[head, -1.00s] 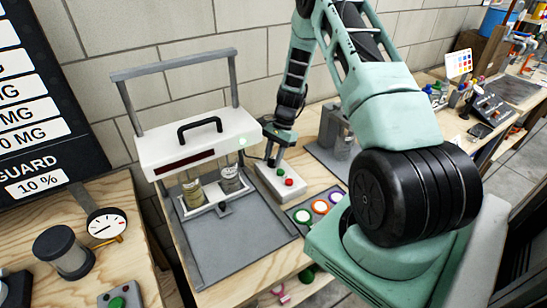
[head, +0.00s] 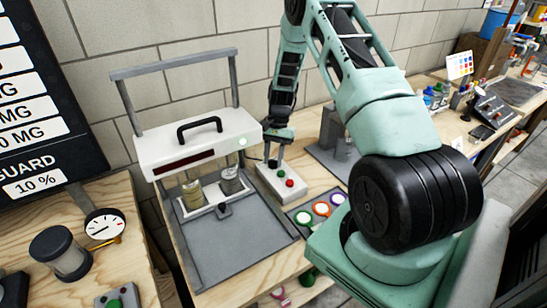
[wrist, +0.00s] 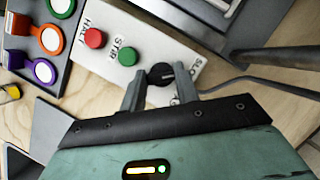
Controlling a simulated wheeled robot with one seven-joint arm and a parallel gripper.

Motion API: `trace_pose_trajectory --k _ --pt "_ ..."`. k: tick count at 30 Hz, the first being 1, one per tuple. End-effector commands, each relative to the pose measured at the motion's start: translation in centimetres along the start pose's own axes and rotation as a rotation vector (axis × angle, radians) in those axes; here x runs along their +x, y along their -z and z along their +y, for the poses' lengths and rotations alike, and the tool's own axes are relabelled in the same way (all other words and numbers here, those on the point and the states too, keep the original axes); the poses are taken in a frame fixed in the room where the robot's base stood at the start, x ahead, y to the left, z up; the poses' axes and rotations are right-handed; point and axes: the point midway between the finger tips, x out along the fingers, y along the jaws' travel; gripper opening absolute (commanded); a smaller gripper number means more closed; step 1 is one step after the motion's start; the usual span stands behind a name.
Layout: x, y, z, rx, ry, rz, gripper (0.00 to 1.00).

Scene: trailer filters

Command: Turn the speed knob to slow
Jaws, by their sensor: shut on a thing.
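The black speed knob (wrist: 161,74) sits on a white control box (wrist: 107,22), next to a label partly reading "SLO". It has a pale pointer line facing roughly right in the wrist view. My gripper (wrist: 160,88) has its two grey fingers on either side of the knob and is shut on it. In the head view my gripper (head: 274,157) reaches down to the back end of the control box (head: 283,184). The knob is mostly hidden there. A red button (wrist: 94,38) and a green button (wrist: 127,56) sit beside it on the box.
A white machine head with a black handle (head: 198,146) stands left of the box, over two jars (head: 230,181). A tray of coloured rings (head: 321,209) lies in front of the box. A grey cable (wrist: 260,83) runs from the box's end.

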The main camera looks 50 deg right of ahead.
Motion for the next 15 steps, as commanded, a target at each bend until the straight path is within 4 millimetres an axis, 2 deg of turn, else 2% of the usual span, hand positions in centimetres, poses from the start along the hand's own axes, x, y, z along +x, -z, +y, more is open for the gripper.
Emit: trace_pose_trajectory --k 6,7,9,15 --pt "-0.04 0.01 -0.01 -0.003 0.000 0.001 0.08" --pt "-0.04 0.01 -0.01 -0.003 0.000 0.001 0.34" --pt "-0.04 0.01 -0.02 -0.002 0.000 0.001 0.53" --pt "-0.02 0.00 -0.02 -0.001 0.000 0.001 0.53"
